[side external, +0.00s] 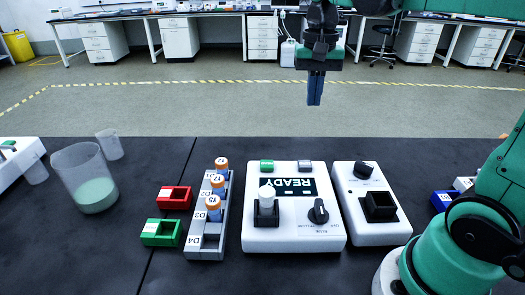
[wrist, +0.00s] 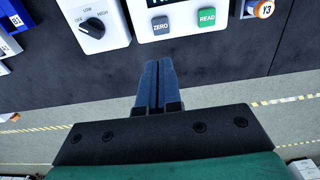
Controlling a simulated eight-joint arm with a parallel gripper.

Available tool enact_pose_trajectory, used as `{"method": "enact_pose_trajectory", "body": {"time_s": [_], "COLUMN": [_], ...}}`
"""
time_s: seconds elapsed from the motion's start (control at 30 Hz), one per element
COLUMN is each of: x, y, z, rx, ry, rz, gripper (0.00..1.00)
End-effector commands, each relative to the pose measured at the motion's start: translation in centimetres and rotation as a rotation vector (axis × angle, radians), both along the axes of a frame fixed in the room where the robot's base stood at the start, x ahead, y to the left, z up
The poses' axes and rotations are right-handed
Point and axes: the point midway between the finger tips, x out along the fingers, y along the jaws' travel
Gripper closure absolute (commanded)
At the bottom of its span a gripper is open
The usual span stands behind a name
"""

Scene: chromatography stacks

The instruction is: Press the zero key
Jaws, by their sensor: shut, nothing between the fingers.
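The zero key (wrist: 160,25) is a grey-blue square labelled ZERO on the white instrument (wrist: 180,31) in the wrist view. In the side view it is the grey key (side external: 305,166) at the far edge of the instrument (side external: 260,234), above the display reading READY (side external: 292,188). A green READ key (wrist: 207,17) sits beside it, also seen in the side view (side external: 267,166). My gripper (side external: 315,102) is shut and empty, pointing down, high above and beyond the instrument's far edge. In the wrist view its fingertips (wrist: 157,66) appear below the zero key, apart from it.
A white box with a dial (side external: 366,233) stands right of the instrument. A grey rack (side external: 208,252) with orange-capped vials stands left. Red (side external: 173,205) and green (side external: 155,241) holders and a beaker (side external: 75,160) are further left. Bench beyond the instrument is clear.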

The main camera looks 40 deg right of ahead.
Motion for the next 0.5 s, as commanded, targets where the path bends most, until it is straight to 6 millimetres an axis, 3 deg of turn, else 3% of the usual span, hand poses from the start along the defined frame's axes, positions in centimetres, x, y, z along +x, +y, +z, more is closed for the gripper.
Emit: {"method": "enact_pose_trajectory", "body": {"time_s": [0.17, 0.5], "x": [0.0, 0.0], "y": [0.0, 0.0], "z": [-2.1, -8.3], "rx": [-0.001, -0.001], "ry": [-0.001, -0.001], "rz": [0.001, 0.001], "gripper": [1.00, 1.00]}}
